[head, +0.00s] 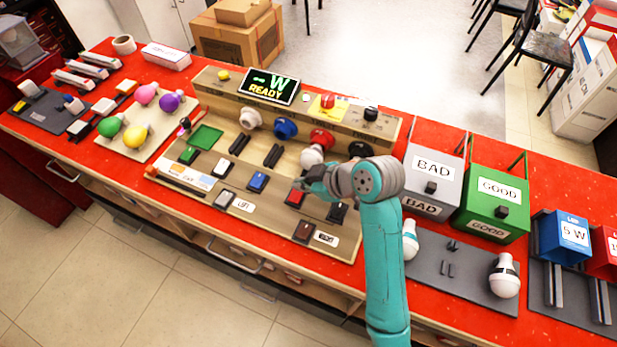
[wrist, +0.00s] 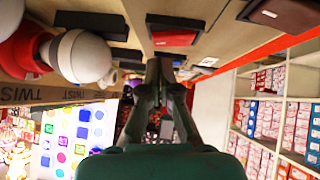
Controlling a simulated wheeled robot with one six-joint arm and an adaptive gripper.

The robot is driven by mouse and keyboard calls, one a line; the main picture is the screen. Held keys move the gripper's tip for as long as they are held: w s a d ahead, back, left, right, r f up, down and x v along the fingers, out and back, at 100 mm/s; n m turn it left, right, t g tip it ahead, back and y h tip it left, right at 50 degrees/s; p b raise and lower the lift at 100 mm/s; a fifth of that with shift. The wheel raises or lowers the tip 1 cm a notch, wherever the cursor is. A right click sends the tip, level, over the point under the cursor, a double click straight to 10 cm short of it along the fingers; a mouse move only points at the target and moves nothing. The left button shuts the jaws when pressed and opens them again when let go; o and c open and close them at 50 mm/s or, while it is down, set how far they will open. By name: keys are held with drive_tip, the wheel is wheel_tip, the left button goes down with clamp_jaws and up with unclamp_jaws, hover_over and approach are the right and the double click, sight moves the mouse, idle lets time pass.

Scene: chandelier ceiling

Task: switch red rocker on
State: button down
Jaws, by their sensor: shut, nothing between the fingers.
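The red rocker (head: 294,199) sits in a black frame on the wooden test board (head: 300,228), in a row with green, white, blue and black rockers. It also shows in the wrist view (wrist: 176,38), beyond my fingertips. My gripper (head: 301,185) is shut and empty, with its fingertips close to the red rocker's far edge in the head view. In the wrist view my gripper (wrist: 160,68) points toward the board. I cannot tell whether the fingertips touch the rocker, or which way it is tipped.
A white bulb (head: 311,157) in a red socket stands just behind my gripper. The blue rocker (head: 257,181) is to the left and a black rocker (head: 338,212) to the right. A display (head: 269,86) reads "W READY". Grey BAD (head: 432,168) and green GOOD (head: 492,205) boxes stand right.

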drive_tip(key=shift+w+f, duration=0.15)
drive_tip(key=shift+f, duration=0.7)
drive_tip(key=shift+w+d+f, duration=0.1)
drive_tip(key=shift+f, duration=0.2)
